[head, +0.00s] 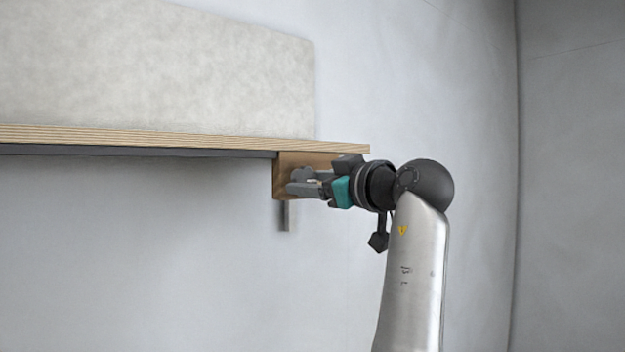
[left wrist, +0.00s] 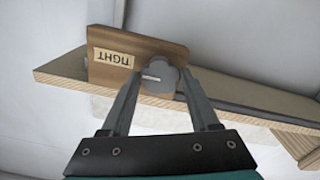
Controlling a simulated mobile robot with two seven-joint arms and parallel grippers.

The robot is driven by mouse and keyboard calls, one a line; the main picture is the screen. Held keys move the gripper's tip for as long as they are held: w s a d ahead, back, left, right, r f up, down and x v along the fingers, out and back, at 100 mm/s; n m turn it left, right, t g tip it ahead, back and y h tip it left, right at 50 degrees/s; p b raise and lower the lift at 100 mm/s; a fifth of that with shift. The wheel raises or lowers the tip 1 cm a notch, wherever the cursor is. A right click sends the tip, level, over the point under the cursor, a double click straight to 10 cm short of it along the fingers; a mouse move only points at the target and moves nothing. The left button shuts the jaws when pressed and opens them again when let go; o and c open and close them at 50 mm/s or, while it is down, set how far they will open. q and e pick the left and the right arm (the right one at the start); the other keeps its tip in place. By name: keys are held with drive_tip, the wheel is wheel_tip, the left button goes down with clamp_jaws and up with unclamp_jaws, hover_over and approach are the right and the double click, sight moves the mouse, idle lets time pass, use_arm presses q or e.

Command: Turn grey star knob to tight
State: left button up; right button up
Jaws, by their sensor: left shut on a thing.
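The grey star knob (left wrist: 159,82) sits on a brown wooden block (left wrist: 108,75) in the left wrist view. A pale line on the knob points left. A label (left wrist: 113,59) reading TIGHT upside down is on the block, left of the knob. My left gripper (left wrist: 160,76) has one finger on each side of the knob and is shut on it. In the head view my left gripper (head: 304,184) is at the wooden block (head: 283,163) under the shelf's right end; the knob is mostly hidden there by the fingers. My right gripper is not in view.
A plywood shelf (head: 180,137) runs above the block, with a pale panel (head: 150,70) standing on it. A short grey strip (head: 285,216) hangs below the block. The wall behind is bare, and the room below the shelf is clear.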

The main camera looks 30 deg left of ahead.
use_arm(q)
drive_tip(key=shift+m, duration=0.3)
drive_tip(key=o, duration=1)
drive_tip(key=shift+s+d, duration=0.2)
drive_tip(key=shift+d, duration=0.35)
drive_tip(key=b+v, duration=0.3)
drive_tip(key=v, duration=1.1)
drive_tip(key=shift+s, duration=0.1)
drive_tip(key=shift+f, duration=0.1)
